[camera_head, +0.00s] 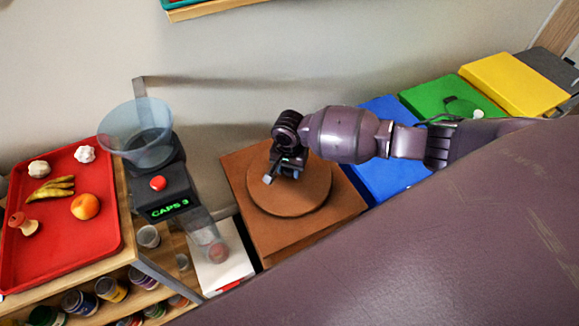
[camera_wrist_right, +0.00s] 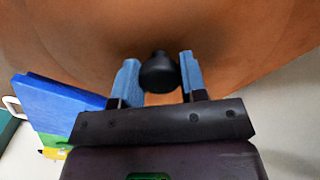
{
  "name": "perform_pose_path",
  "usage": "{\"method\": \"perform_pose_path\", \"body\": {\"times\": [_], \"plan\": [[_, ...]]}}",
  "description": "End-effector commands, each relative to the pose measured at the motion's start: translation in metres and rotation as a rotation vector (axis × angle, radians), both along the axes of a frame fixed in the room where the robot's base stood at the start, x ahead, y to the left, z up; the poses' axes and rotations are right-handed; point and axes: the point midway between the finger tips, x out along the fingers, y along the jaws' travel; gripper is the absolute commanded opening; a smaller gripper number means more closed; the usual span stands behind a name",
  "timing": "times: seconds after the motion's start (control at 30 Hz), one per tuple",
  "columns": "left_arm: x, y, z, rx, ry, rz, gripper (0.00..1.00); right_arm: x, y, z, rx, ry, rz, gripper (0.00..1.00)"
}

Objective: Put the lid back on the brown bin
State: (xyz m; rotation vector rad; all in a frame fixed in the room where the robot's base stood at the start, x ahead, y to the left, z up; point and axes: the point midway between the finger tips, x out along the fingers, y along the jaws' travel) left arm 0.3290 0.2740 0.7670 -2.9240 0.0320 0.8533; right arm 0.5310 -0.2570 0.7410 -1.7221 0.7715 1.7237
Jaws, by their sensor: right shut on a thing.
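The brown bin (camera_head: 237,172) stands in the middle of the head view, with a square top. The round brown lid (camera_head: 305,200) is at the bin's top, over its middle; whether it is fully seated I cannot tell. My right gripper (camera_head: 279,176) is above the lid, its fingers on either side of the lid's black knob (camera_wrist_right: 158,72) in the right wrist view. It is shut on the knob. In that view the lid's brown surface (camera_wrist_right: 90,35) fills the top. My left gripper is not in view.
Left of the brown bin are a dark caps counter (camera_head: 180,185) with a clear bowl (camera_head: 137,135) and a red tray (camera_head: 60,235) of play food.

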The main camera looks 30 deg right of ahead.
Motion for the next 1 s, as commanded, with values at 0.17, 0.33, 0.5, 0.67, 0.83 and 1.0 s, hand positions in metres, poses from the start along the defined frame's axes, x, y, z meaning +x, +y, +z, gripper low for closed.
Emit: {"method": "perform_pose_path", "body": {"times": [0.17,0.33,0.5,0.67,0.83,1.0], "plan": [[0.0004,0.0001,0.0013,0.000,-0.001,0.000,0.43,0.0002,-0.0001,-0.0002,0.000,0.000,-0.001,0.12],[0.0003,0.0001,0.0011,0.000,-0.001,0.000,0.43,0.0001,0.0000,-0.0004,0.000,0.000,-0.001,0.12],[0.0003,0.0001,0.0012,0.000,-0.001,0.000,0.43,0.0002,0.0001,-0.0003,0.001,-0.001,0.000,0.12],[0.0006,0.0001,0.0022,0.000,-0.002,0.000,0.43,0.0004,0.0001,0.0001,0.000,-0.001,-0.001,0.12],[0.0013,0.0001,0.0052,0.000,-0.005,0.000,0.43,0.0004,0.0003,0.0004,0.000,-0.001,-0.001,0.12],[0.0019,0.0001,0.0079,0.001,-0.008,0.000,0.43,0.0005,0.0005,0.0004,0.000,-0.001,-0.001,0.12]]}}
